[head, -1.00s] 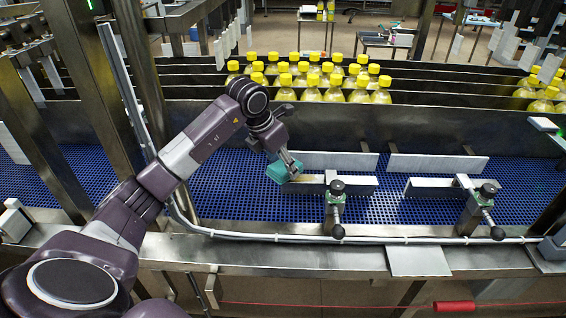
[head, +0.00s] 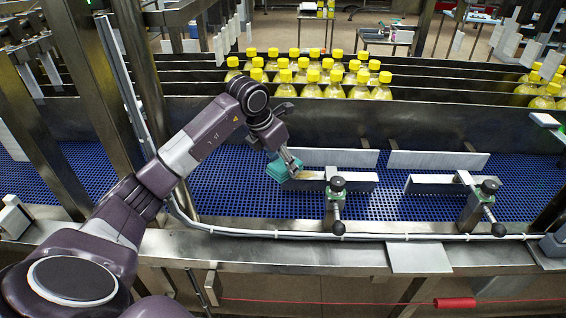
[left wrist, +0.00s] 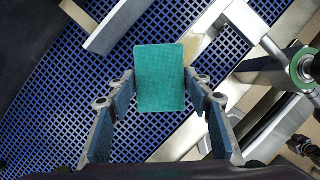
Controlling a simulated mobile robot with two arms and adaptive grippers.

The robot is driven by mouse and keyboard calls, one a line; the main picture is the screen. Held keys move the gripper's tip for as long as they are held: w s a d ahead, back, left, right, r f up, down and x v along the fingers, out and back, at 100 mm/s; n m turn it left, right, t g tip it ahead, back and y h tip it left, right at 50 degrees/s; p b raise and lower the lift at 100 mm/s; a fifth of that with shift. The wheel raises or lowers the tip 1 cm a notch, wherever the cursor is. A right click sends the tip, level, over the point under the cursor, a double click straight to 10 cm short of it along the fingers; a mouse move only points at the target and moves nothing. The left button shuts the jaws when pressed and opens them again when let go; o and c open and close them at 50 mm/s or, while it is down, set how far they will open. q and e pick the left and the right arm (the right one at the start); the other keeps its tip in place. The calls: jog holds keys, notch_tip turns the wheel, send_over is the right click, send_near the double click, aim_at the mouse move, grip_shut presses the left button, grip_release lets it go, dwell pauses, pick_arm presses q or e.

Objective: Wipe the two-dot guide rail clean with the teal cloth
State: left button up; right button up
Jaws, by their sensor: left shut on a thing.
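My left gripper (head: 290,163) is shut on the teal cloth (head: 278,171), at the left end of the front-left guide rail (head: 355,186). A tan smear (head: 312,174) shows on that rail near the cloth. I cannot tell whether the cloth touches the rail. In the left wrist view the cloth (left wrist: 160,78) shows as a flat teal block between the fingers (left wrist: 160,110), with a tan patch (left wrist: 203,43) beside it. Another front rail (head: 435,186) stands to the right, and two pale rails (head: 345,158) (head: 438,161) stand behind. No dot marks can be made out. My right gripper is out of view.
Green-and-black clamp knobs (head: 337,184) (head: 489,187) stand on posts by the front rails. The blue mesh conveyor (head: 235,185) is open left of the cloth. Yellow-capped bottles (head: 330,75) stand behind the steel wall (head: 420,125).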

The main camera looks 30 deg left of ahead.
aim_at(312, 174)
pick_arm(q)
jog(key=shift+f+b, duration=0.4)
jog(key=shift+f, duration=0.2)
jog(key=shift+w+d+r, duration=0.15)
jog(key=shift+w+d, duration=0.15)
jog(key=shift+d, duration=0.2)
jog(key=shift+w+d+p, duration=0.15)
jog(key=shift+w+d, duration=0.15)
jog(key=shift+d, duration=0.2)
jog(key=shift+w+d+p, duration=0.15)
jog(key=shift+w+d, duration=0.1)
jog(key=shift+d, duration=0.2)
jog(key=shift+w+d, duration=0.5)
jog(key=shift+d, duration=0.3)
jog(key=shift+w+d, duration=0.45)
jog(key=shift+d, duration=0.35)
jog(key=shift+d, duration=0.15)
